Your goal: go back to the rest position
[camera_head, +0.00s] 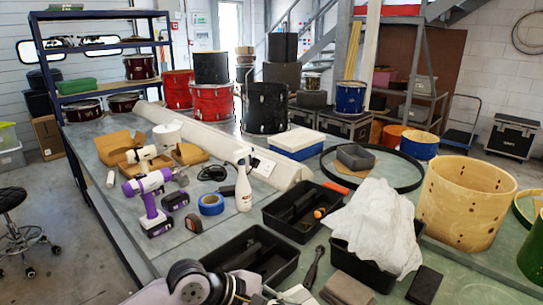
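An arm of mine (195,284) comes in at the bottom edge, left of centre, with a dark rounded joint and pale links. It looks like my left arm, and its end is cut off by the bottom edge. The fingers of my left gripper do not show clearly, so I cannot tell whether it is open or holds anything. The arm is in front of a black tray (228,247) on the bench. My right gripper is not in view.
The bench (120,243) holds a purple drill (150,200), blue tape (211,204), a white spray bottle (243,187), another black tray (283,222) and a white cloth (375,225). A wooden drum shell (465,203) stands at right. Bare bench shows at left.

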